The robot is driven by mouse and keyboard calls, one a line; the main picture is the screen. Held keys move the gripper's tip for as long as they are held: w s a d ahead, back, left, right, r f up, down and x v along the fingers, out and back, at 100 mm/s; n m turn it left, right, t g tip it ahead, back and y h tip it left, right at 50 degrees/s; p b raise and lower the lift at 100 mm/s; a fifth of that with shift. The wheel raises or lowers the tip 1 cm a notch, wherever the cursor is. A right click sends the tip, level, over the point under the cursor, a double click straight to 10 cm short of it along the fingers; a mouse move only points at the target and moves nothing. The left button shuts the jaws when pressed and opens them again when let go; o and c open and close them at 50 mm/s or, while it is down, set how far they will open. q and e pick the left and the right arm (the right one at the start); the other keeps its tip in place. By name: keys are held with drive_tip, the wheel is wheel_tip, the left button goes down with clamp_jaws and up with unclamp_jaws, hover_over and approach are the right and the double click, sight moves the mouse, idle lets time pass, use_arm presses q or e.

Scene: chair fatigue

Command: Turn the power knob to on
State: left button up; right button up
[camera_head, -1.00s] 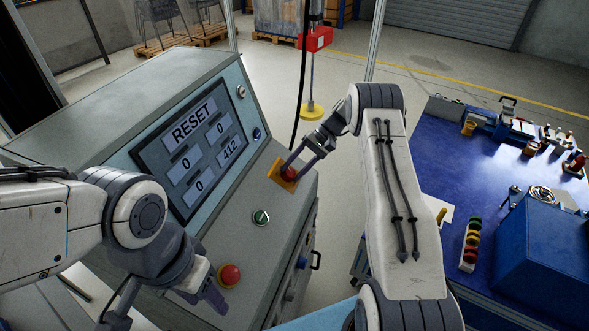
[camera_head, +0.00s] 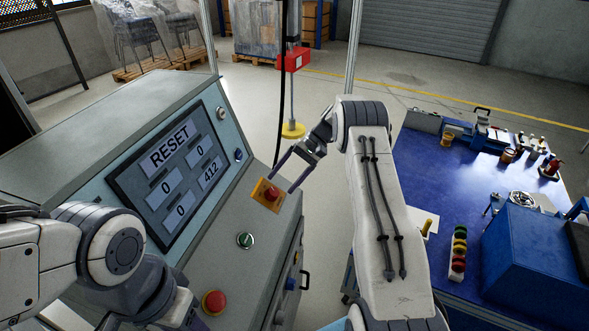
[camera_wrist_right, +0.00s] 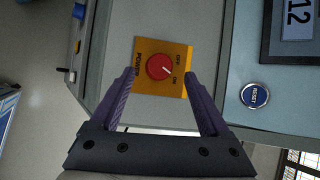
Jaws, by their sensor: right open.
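The power knob (camera_head: 271,193) is a red round knob on a yellow plate (camera_head: 259,188) on the console's sloping panel. In the right wrist view the knob (camera_wrist_right: 157,62) carries a white mark toward the side lettered OFF and ON; the mark looks nearer the ON lettering, but I cannot tell its exact setting. My right gripper (camera_head: 281,184) is open and empty, its fingers on either side of the knob in the wrist view and apparently backed off from it. My left gripper (camera_head: 190,314) is low at the console's front, its fingers partly out of clear view.
The console has a screen (camera_head: 176,180) reading RESET, a green button (camera_head: 245,240), a red push button (camera_head: 214,302) and a blue reset button (camera_wrist_right: 254,95). A blue table (camera_head: 440,180) with a blue box (camera_head: 535,255) stands at right.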

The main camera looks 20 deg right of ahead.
drive_tip(key=v, duration=0.6)
drive_tip(key=shift+d+r+b, duration=0.25)
drive_tip(key=shift+d+b, duration=0.05)
drive_tip(key=shift+b, duration=0.05)
drive_tip(key=shift+w+a, duration=0.1)
